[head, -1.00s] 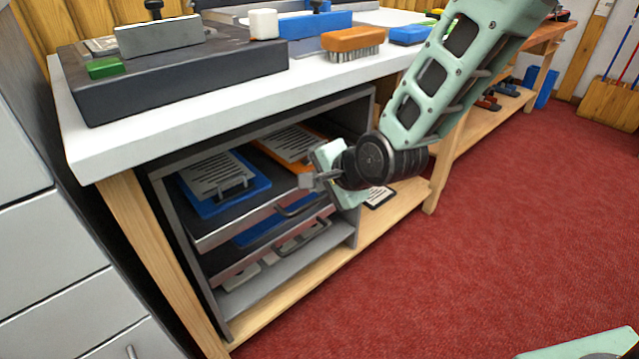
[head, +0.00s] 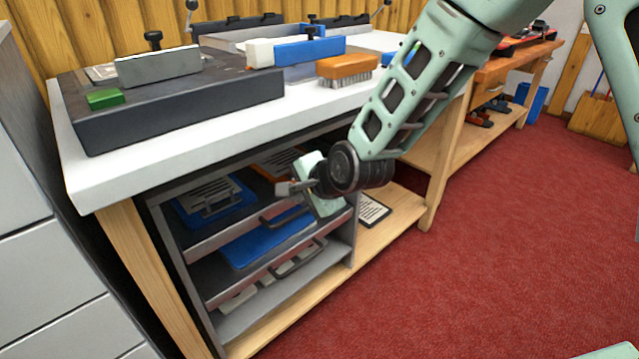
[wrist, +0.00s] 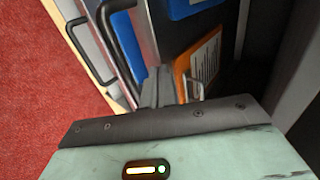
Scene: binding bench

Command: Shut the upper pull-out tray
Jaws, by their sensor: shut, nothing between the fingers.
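The upper pull-out tray (head: 226,237) sits in the grey cabinet under the bench, its front close to the cabinet opening. I cannot tell whether it is fully in. It carries a blue clipboard (head: 240,196) and an orange clipboard, which shows in the wrist view (wrist: 208,58). A dark handle (head: 284,212) is on its front. My gripper (head: 285,188) is shut and empty, at the right part of the tray front. In the wrist view its fingertips (wrist: 157,86) are close against the tray's front edge; contact is unclear.
The lower tray (head: 236,286), with a blue item (head: 266,240) above it, is below. The white bench top (head: 120,180) overhangs the cabinet. A black-framed card (head: 374,211) lies on the wooden shelf right of the cabinet. Red floor (head: 450,290) is open in front.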

